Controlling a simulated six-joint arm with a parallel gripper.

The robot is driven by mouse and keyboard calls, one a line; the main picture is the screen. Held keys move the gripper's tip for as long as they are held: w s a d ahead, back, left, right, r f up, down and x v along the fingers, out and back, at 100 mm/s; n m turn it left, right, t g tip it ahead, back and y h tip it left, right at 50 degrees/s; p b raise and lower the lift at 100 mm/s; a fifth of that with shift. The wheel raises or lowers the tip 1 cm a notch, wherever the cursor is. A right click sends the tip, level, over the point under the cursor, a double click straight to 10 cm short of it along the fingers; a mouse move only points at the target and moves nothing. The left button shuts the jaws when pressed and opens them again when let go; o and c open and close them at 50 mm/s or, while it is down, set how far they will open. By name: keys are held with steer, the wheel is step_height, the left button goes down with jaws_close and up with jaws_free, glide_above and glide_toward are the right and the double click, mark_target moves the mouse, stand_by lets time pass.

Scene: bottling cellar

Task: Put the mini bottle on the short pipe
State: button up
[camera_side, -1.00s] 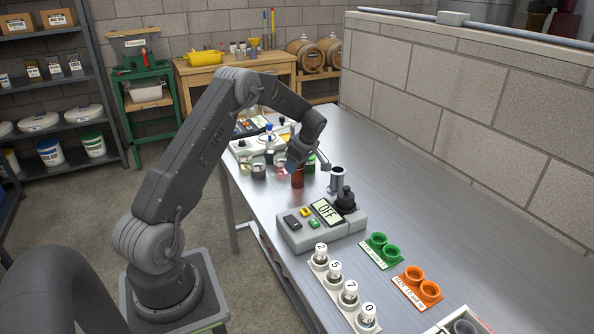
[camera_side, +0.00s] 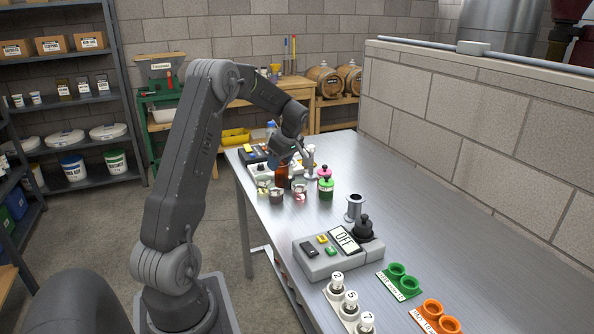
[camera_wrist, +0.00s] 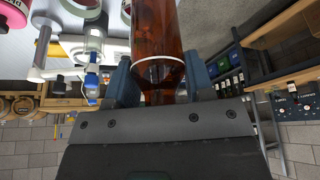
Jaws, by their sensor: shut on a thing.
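The mini bottle is brown amber glass; it shows below my gripper in the side view (camera_side: 282,178) and large in the wrist view (camera_wrist: 157,30). My gripper (camera_side: 281,164) is shut on it, its blue fingers on both sides in the wrist view (camera_wrist: 161,82). The bottle looks roughly upright, held at the far end of the bench, near small jars. The short pipe, a silver flanged cylinder (camera_side: 355,208), stands upright on the bench, to the right of and nearer than the bottle, well apart from it. The bottle's base contact is unclear.
A grey box with an OFF display (camera_side: 335,250) sits in front of the pipe. Green cups (camera_side: 397,276) lie nearer. The right bench is clear.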

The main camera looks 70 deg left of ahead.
steer(key=shift+s+r, duration=0.1)
steer(key=shift+r, duration=0.25)
steer(key=w+d+r+m+t, duration=0.4)
steer(key=w+d+r+m, duration=0.2)
steer(key=w+r+m, duration=0.35)
steer(key=shift+m, duration=0.25)
steer(key=shift+w+d+f, duration=1)
steer(key=shift+w+f, duration=0.85)
steer(key=shift+f, duration=0.2)
steer(key=shift+w+d+f, duration=1.05)
steer(key=shift+w+f, duration=0.85)
steer(key=shift+f, duration=0.15)
steer(key=shift+w+d+f, duration=1)
steer(key=shift+w+f, duration=0.85)
steer(key=shift+f, duration=0.2)
steer(key=shift+f, duration=0.1)
steer(key=o, duration=1)
steer(key=shift+f, duration=0.1)
